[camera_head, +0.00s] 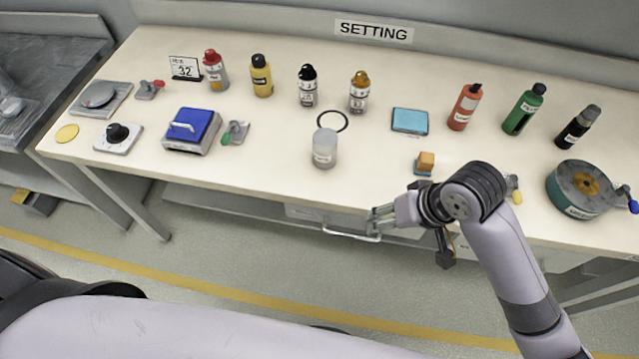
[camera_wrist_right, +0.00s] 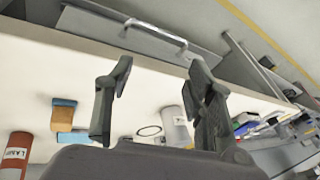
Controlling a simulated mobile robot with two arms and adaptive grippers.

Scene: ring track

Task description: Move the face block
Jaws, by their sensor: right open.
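A small orange block with a blue part (camera_head: 425,162) sits near the front edge of the white table, right of its middle. It also shows at the left of the right wrist view (camera_wrist_right: 64,113). No face marking on it can be made out. My right gripper (camera_head: 378,218) is in front of the table's front edge, to the left of the block and apart from it. Its two fingers (camera_wrist_right: 160,76) are spread with nothing between them. My left gripper is not in view.
A drawer handle (camera_head: 352,236) is close to my right gripper under the tabletop. A translucent jar (camera_head: 324,148), a blue pad (camera_head: 410,121), a red bottle (camera_head: 465,107) and a round reel (camera_head: 580,189) stand around the block. The table front between jar and block is clear.

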